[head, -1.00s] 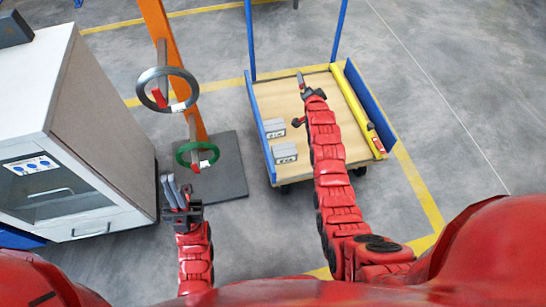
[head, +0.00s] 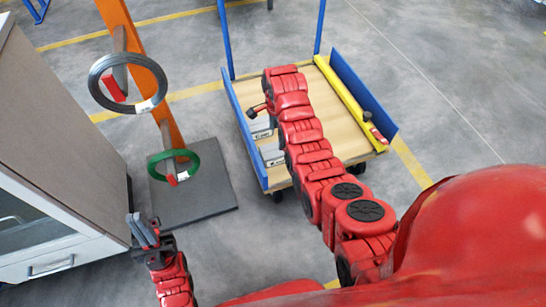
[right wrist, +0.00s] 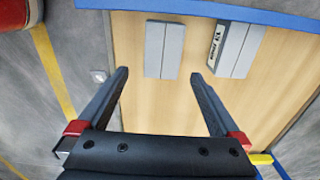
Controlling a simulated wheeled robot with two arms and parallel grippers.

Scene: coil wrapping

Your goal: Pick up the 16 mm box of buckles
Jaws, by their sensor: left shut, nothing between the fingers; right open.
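Two grey boxes lie on the wooden deck of the cart in the head view, a far one (head: 262,127) and a near one (head: 272,154), both partly covered by my right arm. The right wrist view also shows two boxes, a left one (right wrist: 164,50) and a right one (right wrist: 232,50) with a printed label. I cannot read which is the 16 mm box. My right gripper (right wrist: 160,76) is open and empty, its fingertips pointing towards the boxes, the left box between them in the picture. It is hidden in the head view. My left gripper (head: 143,232) is shut and empty, away from the cart.
The cart (head: 345,135) has blue side rails and posts. An orange stand (head: 135,65) holds a dark coil (head: 92,88) and a green coil (head: 189,177). A grey-white cabinet (head: 60,170) stands at the left.

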